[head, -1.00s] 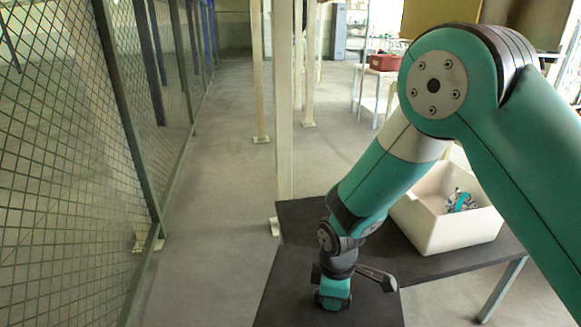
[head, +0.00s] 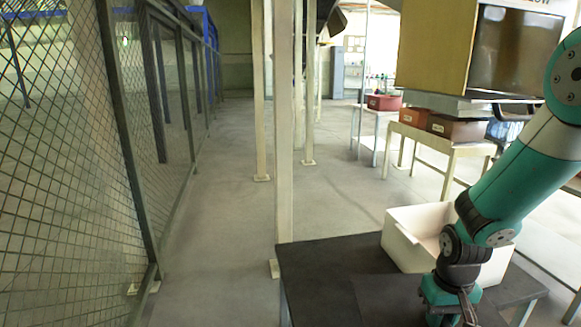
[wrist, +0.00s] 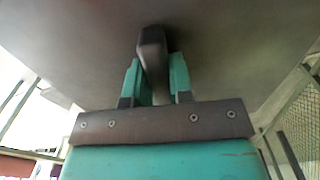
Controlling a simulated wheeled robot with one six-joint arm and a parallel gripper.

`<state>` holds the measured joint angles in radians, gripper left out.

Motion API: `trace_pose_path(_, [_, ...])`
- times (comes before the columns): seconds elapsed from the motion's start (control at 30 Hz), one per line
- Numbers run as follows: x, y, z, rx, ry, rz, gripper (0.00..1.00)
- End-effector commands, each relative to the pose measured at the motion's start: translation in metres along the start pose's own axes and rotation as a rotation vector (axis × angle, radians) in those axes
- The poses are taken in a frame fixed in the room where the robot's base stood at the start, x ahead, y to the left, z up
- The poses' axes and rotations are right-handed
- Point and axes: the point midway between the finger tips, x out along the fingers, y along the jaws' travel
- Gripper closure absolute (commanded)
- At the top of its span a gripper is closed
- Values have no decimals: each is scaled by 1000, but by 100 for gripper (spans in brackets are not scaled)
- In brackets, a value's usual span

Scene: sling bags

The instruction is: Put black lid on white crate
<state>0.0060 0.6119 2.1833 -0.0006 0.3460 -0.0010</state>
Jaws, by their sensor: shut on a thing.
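The white crate (head: 402,247) stands open on the dark table, with my arm across its right part. The black lid (head: 385,300) shows as a dark flat panel in front of the crate in the head view, cut off by the bottom edge. My gripper (head: 450,302) is at the lid, in front of the crate. In the wrist view, my gripper (wrist: 155,82) is shut on the handle of the lid (wrist: 85,50), whose flat dark face fills the upper picture. The head view does not clearly show how high the lid is above the table.
The dark table top (head: 312,262) is bare left of the crate. A pale post (head: 284,150) rises just behind its left corner. A mesh fence (head: 70,170) runs along the left. Another table (head: 445,145) with reddish boxes stands behind.

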Motion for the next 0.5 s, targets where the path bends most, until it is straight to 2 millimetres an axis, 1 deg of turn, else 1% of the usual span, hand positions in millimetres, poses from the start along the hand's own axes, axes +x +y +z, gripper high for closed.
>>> trace_pose_path(0.03, [-10,0,0,0,-1,0,100])
trace_pose_path(0.13, [-17,0,1,-2,-2,0,100])
trace_pose_path(0.3, [-39,0,3,-3,-3,0,100])
trace_pose_path(0.5, [-76,0,7,-4,-3,1,100])
